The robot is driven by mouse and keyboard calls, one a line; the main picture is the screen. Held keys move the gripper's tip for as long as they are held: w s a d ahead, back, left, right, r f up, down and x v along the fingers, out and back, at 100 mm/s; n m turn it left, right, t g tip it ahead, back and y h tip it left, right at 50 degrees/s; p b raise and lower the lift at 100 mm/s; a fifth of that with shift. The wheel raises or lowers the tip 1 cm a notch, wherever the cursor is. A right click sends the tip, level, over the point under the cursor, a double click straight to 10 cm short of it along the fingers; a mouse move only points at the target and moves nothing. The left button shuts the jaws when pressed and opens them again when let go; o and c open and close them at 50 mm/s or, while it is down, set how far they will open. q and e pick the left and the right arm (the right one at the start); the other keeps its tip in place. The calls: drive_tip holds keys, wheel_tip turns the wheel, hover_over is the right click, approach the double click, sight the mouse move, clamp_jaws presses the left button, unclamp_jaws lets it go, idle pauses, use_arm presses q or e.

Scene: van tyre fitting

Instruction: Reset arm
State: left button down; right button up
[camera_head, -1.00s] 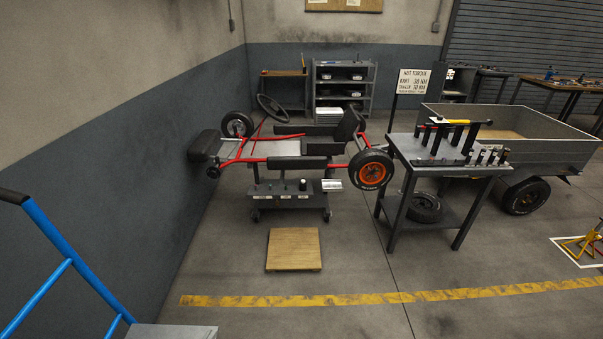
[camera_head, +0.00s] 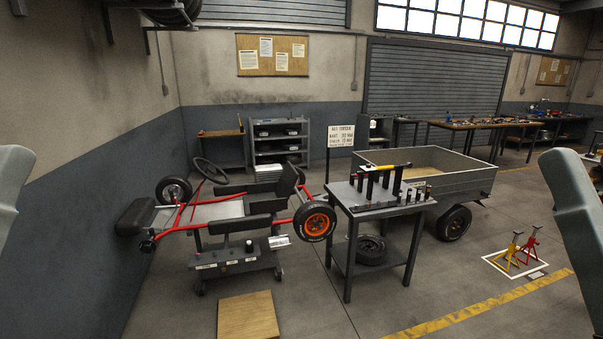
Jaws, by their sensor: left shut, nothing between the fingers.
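A pale grey link of my left arm (camera_head: 12,185) stands at the left edge of the head view. A pale grey link of my right arm (camera_head: 588,215) slants along the right edge. The fingers of both grippers are out of the picture. Neither arm touches anything that I can see.
A red-framed kart (camera_head: 182,217) sits on a dark wheeled stand at centre left. A tool table (camera_head: 345,195) stands right of it, in front of a grey trailer (camera_head: 470,180). Yellow and red axle stands (camera_head: 508,252) are at right. A wooden board (camera_head: 248,316) lies on the floor.

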wheel_tip(320, 180, up, 37)
drive_tip(key=p, duration=3.4)
wheel_tip(320, 180, down, 61)
drive_tip(key=b, duration=6.1)
